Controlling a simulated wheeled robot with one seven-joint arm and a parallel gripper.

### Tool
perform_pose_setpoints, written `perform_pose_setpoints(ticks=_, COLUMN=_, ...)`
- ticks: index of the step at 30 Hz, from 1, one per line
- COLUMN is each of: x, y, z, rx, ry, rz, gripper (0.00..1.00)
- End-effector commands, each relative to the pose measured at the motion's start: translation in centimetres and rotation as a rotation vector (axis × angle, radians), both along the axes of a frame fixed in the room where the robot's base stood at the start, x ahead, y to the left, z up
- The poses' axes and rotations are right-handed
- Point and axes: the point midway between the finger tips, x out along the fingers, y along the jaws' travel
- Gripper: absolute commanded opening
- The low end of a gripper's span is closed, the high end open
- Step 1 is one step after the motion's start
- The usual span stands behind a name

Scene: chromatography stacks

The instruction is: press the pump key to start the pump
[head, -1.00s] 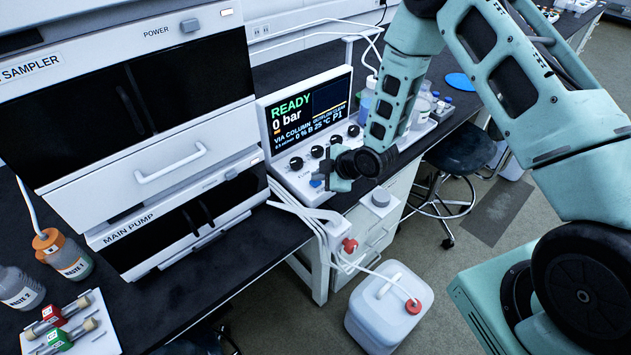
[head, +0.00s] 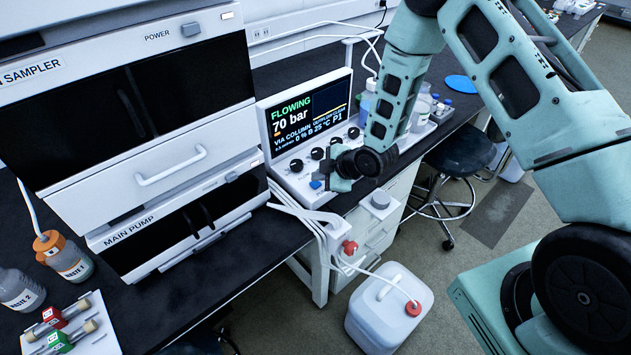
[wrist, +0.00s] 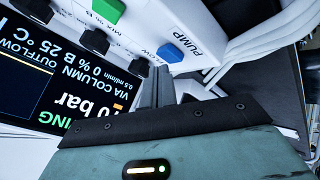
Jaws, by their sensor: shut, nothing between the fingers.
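The blue pump key (wrist: 170,53), with the word PUMP beside it, sits on the white control panel (wrist: 222,22) in the wrist view. In the head view the blue key (head: 316,184) shows at the panel's front, just left of my gripper (head: 332,184). My gripper (wrist: 157,75) is shut and empty, its fingertips close to the key. I cannot tell whether they touch it. The display (head: 305,115) reads FLOWING, 70 bar, VIA COLUMN, P1.
A green key (wrist: 108,10) and several black knobs (wrist: 93,41) share the panel. White tubes (head: 318,235) hang at the bench edge beside the main pump (head: 130,228). A white canister (head: 388,310) stands on the floor below. Bottles (head: 420,110) stand behind my arm.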

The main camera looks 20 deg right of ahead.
Motion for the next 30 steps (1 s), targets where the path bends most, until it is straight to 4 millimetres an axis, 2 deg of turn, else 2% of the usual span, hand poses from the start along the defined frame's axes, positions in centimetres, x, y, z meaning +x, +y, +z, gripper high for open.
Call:
perform_pose_setpoints(ticks=3, x=0.0, y=0.0, z=0.6, rx=-0.001, ry=-0.001, rz=0.000, gripper=0.00)
perform_pose_setpoints(ticks=14, x=0.0, y=0.0, z=0.8, rx=-0.001, ry=-0.001, rz=0.000, gripper=0.00)
perform_pose_setpoints(ticks=30, x=0.0, y=0.0, z=5.4, rx=-0.001, ry=0.000, rz=0.001, gripper=0.00)
